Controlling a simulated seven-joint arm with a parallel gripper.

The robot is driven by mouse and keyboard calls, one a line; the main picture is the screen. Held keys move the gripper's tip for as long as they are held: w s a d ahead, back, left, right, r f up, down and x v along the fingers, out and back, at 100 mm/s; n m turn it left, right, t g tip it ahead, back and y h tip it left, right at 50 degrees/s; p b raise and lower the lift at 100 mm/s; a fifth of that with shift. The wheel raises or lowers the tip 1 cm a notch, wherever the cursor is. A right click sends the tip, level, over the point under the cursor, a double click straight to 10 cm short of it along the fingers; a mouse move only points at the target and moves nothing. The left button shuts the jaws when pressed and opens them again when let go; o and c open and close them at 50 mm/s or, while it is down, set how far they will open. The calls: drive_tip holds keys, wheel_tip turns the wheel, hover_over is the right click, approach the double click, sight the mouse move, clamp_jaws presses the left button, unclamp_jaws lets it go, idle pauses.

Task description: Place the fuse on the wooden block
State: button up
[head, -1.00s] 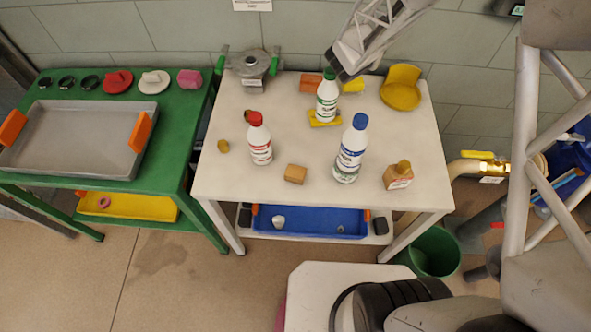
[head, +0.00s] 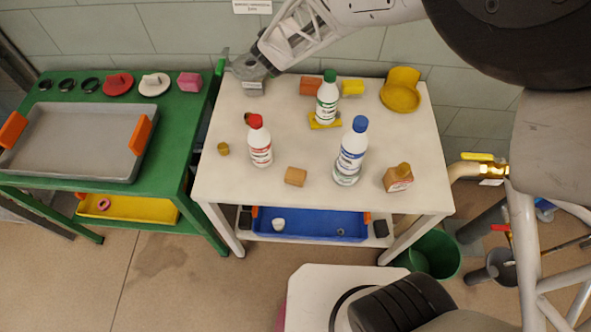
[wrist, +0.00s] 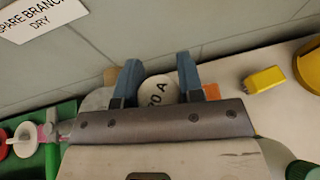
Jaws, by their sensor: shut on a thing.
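The fuse (wrist: 158,90) is a pale round-ended piece with a partly visible "0 A" label, held between the two blue fingers of my gripper (wrist: 158,68) in the wrist view. In the head view my gripper (head: 250,68) is above the back left corner of the white table, over a grey metal fitting that it mostly hides; the fuse cannot be made out there. The wooden block (head: 295,176) is a small tan block near the table's front middle, with a bare top. My gripper is well behind and left of it.
A red-capped bottle (head: 260,142), a blue-capped bottle (head: 350,152) and a green-capped bottle (head: 327,98) stand around the block. An orange block (head: 311,85), yellow block (head: 352,87) and yellow holder (head: 401,90) are at the back. A green table (head: 170,150) adjoins left.

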drive_tip(key=s+a, duration=0.1)
drive_tip(key=s, duration=0.1)
drive_tip(key=s+a, duration=0.2)
drive_tip(key=s, duration=0.1)
drive_tip(key=s+a, duration=0.2)
drive_tip(key=s, duration=0.1)
drive_tip(key=shift+f, duration=0.35)
drive_tip(key=s+d+f+m+g+h, duration=0.1)
drive_tip(key=s+d+f+m+h, duration=0.15)
drive_tip(key=s+d, duration=0.45)
drive_tip(key=s+d+f+m+g+h, duration=0.1)
drive_tip(key=s+d+m+h, duration=0.2)
drive_tip(key=s, duration=0.6)
drive_tip(key=s+f+h, duration=0.1)
drive_tip(key=s+f, duration=0.1)
drive_tip(key=s, duration=0.7)
drive_tip(key=shift+a+f+m+g, duration=0.25)
drive_tip(key=shift+m+g, duration=0.1)
drive_tip(key=shift+g, duration=0.05)
drive_tip(key=shift+h, duration=0.25)
hover_over(300, 170)
drive_tip(key=shift+f, duration=2.2)
drive_tip(key=shift+f, duration=1.75)
